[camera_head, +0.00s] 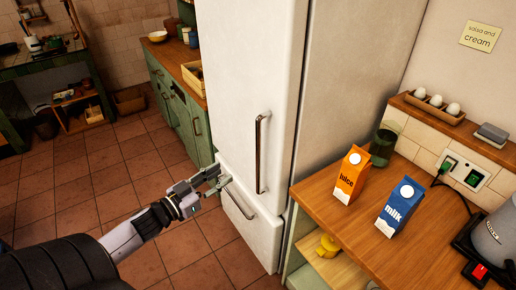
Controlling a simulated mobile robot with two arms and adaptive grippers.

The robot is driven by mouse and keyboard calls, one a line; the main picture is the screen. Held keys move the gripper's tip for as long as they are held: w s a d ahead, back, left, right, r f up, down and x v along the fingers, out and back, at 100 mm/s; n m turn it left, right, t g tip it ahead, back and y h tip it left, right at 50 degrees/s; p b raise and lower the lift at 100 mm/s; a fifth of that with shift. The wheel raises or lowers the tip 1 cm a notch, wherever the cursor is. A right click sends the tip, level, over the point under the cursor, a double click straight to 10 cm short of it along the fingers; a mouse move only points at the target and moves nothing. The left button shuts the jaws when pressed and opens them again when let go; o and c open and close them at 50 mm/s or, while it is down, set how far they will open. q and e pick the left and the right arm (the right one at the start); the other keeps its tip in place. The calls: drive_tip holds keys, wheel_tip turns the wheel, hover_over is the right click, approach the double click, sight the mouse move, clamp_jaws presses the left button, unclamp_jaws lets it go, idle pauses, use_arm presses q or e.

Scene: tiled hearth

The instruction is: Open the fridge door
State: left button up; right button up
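The white fridge (340,90) stands in the middle of the head view. Its large upper door (245,75) looks shut, with a dark seam along its right edge. A long dark vertical handle (261,152) is on this door. Below is a lower front panel with its own bar handle (238,204). My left gripper (222,178) is in front of the fridge, left of the vertical handle and close to the lower panel's top edge. Its fingers look apart, with nothing seen between them. I cannot tell whether it touches the fridge. My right gripper is out of view.
A wooden counter (430,245) at the right bears a juice carton (351,175), a milk carton (400,208) and a kettle (497,238). Green cabinets (178,112) stand left of the fridge. The tiled floor (75,190) at the left is clear.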

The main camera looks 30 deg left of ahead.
use_arm(q)
drive_tip(key=w+d+p, duration=0.2)
drive_tip(key=w+d, duration=0.1)
drive_tip(key=w, duration=1.2)
drive_tip(key=shift+w+p, duration=0.35)
drive_tip(key=shift+c, duration=0.5)
clamp_jaws()
drive_tip(key=shift+f, duration=0.1)
